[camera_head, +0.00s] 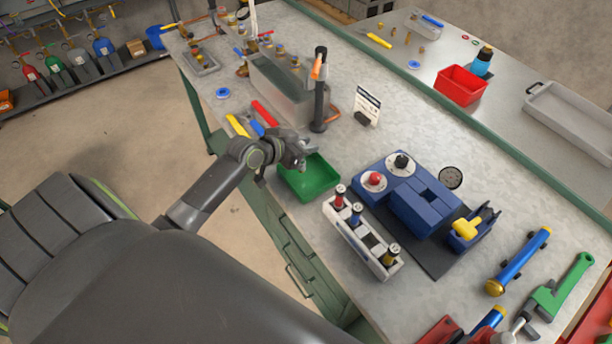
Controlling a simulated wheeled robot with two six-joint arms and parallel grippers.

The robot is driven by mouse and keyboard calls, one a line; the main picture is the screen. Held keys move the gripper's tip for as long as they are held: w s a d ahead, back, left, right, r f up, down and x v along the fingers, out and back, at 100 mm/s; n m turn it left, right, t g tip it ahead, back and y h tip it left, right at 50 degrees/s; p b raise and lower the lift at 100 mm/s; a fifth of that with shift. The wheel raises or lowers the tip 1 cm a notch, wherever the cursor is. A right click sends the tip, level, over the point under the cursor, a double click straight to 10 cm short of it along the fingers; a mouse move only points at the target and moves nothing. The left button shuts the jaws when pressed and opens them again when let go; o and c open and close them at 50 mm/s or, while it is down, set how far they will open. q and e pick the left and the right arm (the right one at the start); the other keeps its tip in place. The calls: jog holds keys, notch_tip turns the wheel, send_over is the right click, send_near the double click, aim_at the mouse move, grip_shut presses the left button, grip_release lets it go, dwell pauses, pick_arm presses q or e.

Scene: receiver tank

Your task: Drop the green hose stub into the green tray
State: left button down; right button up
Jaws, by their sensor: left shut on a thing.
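The green tray (309,181) is on the workbench near its front edge, left of the white rack. My left gripper (306,148) is above the back edge of the tray, in the head view. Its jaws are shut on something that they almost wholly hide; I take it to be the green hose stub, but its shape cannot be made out. A red stub (265,113), a yellow stub (237,125) and a blue stub (257,128) lie on the bench behind the gripper. No green stub shows among them. My right gripper is not in view.
A dark upright post (320,95) and a grey tank (283,84) stand behind the gripper. A white rack (374,258) with bottles and a blue fixture (420,205) are to the right. A small sign (366,105) stands on bare bench.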

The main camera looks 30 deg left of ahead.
pick_arm(q)
jog(key=shift+r, duration=0.1)
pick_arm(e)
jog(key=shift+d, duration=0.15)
pick_arm(q)
jog(key=c, duration=1.2)
grip_release()
jog(key=shift+o, duration=0.2)
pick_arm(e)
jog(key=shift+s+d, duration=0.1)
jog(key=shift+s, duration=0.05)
pick_arm(q)
jog(key=v, duration=1.7)
jog(key=shift+s, duration=0.25)
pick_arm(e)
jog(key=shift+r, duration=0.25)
